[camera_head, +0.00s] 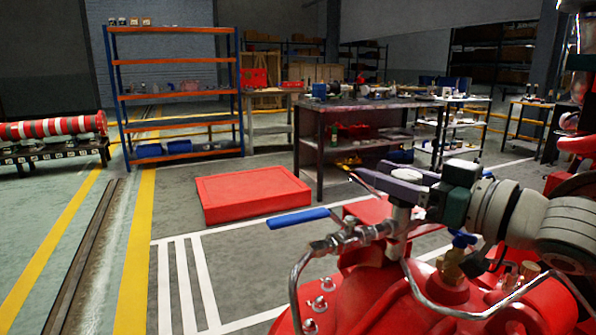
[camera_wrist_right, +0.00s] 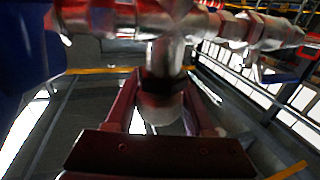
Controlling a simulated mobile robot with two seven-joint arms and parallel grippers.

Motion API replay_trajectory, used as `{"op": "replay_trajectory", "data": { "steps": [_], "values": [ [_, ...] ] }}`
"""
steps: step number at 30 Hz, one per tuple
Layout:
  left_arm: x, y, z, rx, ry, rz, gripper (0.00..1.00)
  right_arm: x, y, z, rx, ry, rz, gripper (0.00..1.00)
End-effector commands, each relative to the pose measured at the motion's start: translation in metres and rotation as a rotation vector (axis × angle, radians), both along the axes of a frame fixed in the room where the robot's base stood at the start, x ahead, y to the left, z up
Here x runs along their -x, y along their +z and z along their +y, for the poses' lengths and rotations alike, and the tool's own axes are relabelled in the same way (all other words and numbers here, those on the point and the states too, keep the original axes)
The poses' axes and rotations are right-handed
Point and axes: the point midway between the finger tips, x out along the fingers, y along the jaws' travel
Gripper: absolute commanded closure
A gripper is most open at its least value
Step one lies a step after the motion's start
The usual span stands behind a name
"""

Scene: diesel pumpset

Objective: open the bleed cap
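The red pumpset fills the lower right of the head view, with a metal fitting (camera_head: 398,216) standing up from its pipework. My right gripper (camera_head: 392,184) reaches in from the right, its purple-grey fingers at the fitting's top. In the right wrist view the two fingers (camera_wrist_right: 160,95) stand on either side of a pale rounded cap end (camera_wrist_right: 162,112) below a dark collar. Narrow gaps seem to show beside the cap, so the fingers look open around it; contact at the tips is unclear. In the head view the cap is hidden by the gripper. My left gripper is out of view.
A blue lever handle (camera_head: 298,218) sticks out left of the fitting, with a bent metal pipe (camera_head: 296,280) below. A small blue valve handle (camera_head: 462,239) stands close under my right wrist. A red box (camera_head: 253,193), workbench (camera_head: 310,155) and shelf rack (camera_head: 180,97) stand farther off.

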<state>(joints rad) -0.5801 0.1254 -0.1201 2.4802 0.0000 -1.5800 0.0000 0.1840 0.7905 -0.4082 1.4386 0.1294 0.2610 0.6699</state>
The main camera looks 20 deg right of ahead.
Motion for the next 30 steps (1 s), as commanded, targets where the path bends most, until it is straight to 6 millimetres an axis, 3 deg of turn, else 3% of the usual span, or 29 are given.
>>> {"op": "replay_trajectory", "data": {
  "steps": [1, 6, 17, 30],
  "values": [
    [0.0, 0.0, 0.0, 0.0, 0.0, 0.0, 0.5, 0.0, 0.0, 0.0, 0.0, 0.0, 0.0, 0.4],
    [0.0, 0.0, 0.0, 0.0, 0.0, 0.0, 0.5, 0.0, 0.0, 0.0, 0.0, -0.002, 0.001, 0.2],
    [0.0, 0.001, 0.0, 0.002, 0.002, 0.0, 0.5, 0.005, -0.001, -0.002, -0.001, -0.003, 0.004, 0.2],
    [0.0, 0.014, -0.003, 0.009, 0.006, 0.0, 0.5, 0.066, -0.001, -0.025, 0.001, -0.002, 0.008, 0.2]
  ]
}}
